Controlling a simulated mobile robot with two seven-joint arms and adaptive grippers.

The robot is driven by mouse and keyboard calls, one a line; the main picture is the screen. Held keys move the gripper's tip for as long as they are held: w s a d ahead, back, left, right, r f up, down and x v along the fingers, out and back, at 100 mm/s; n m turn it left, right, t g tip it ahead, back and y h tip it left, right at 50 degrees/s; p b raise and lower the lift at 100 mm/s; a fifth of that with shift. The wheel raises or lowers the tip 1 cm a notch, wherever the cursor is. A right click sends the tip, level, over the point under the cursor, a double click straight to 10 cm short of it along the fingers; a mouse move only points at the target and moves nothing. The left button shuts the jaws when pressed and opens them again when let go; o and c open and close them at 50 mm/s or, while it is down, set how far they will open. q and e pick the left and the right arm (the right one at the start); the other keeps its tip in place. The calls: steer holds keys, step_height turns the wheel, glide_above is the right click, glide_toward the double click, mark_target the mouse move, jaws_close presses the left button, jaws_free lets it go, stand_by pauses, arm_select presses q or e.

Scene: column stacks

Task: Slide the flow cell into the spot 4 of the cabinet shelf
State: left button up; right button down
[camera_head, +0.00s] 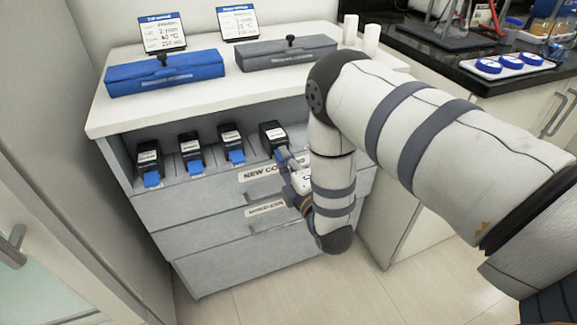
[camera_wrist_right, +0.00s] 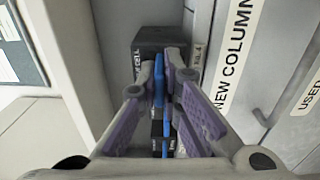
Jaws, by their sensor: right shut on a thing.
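The flow cell (camera_head: 271,131) is a black box with a pale label and a blue tab, at the right end of the open cabinet shelf (camera_head: 173,177). My right gripper (camera_head: 284,157) reaches it from the front. In the right wrist view, the gripper (camera_wrist_right: 161,75) has its fingers closed on the blue tab (camera_wrist_right: 157,82), with the black body (camera_wrist_right: 145,45) beyond the fingertips. How deep the flow cell sits is hard to tell, since the fingers and arm hide part of it. My left gripper is out of view.
Three similar black units, left (camera_head: 150,158), middle (camera_head: 191,149) and right (camera_head: 231,142), stand left of it on the shelf. A drawer labelled NEW COLUMN (camera_wrist_right: 235,40) lies below. Blue (camera_head: 165,73) and grey (camera_head: 287,54) boxes stand on the cabinet top.

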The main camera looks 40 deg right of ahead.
steer(key=shift+b+x, duration=0.6)
steer(key=shift+x, duration=1.2)
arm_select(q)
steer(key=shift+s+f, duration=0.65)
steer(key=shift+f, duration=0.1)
arm_select(e)
steer(key=shift+f, duration=0.4)
steer(key=c, duration=1.7)
jaws_free()
steer(key=shift+s, duration=0.1)
